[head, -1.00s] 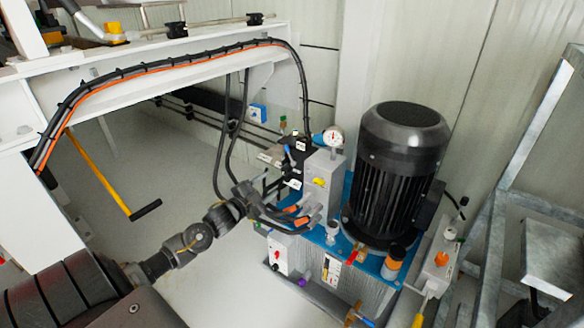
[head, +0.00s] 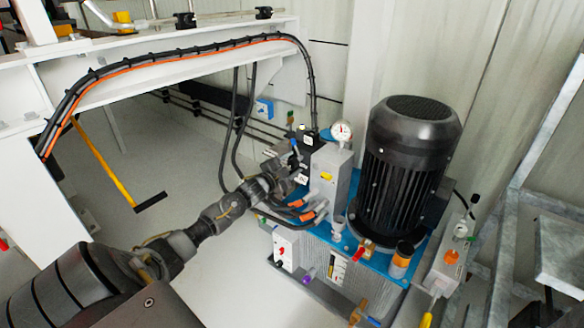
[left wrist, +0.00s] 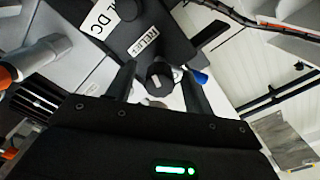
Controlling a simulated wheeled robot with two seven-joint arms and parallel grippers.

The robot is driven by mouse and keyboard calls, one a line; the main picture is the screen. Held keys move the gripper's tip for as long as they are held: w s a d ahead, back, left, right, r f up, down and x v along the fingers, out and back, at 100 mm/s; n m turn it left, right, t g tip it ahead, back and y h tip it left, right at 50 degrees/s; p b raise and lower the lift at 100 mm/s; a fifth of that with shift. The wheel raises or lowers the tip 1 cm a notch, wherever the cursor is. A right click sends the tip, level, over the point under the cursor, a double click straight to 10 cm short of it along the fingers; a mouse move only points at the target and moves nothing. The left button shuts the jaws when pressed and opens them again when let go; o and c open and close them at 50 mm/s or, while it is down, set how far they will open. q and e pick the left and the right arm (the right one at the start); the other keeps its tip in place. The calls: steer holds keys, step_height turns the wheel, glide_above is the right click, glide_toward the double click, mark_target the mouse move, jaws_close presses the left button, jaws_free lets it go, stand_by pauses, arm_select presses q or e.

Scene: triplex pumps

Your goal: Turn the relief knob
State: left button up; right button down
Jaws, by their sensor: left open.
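The relief knob (left wrist: 158,79) is a dark round knob just below a white "RELIEF" label (left wrist: 143,42) in the left wrist view. My left gripper (left wrist: 161,82) is open, with one dark finger on each side of the knob. I cannot tell whether either finger touches it. In the head view my left gripper (head: 284,182) is at the black valve block (head: 293,150) on the left side of the pump unit. It hides the knob there. My right gripper is not in view.
A grey box (head: 330,175) with a pressure gauge (head: 342,131) stands beside the valve block. A large black motor (head: 405,165) is to its right. Black hoses (head: 233,130) hang behind my gripper. A blue-tipped part (left wrist: 200,77) sits close to the right finger.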

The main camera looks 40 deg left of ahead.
arm_select(q)
steer(key=shift+w, duration=0.1)
steer(key=c, duration=1)
steer(key=shift+o, duration=0.2)
steer(key=shift+d, duration=0.1)
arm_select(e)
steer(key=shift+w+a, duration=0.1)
arm_select(q)
steer(key=m+p, duration=0.1)
steer(key=m, duration=0.2)
steer(key=shift+r+m+p, duration=0.1)
steer(key=shift+m+p, duration=0.8)
steer(key=shift+m, duration=1.5)
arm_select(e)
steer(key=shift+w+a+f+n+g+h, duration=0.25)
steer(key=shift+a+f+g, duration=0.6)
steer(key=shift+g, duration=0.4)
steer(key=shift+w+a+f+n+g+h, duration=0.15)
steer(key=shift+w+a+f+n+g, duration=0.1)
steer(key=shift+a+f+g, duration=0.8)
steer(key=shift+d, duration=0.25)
arm_select(q)
steer(key=o, duration=1)
steer(key=shift+c, duration=0.2)
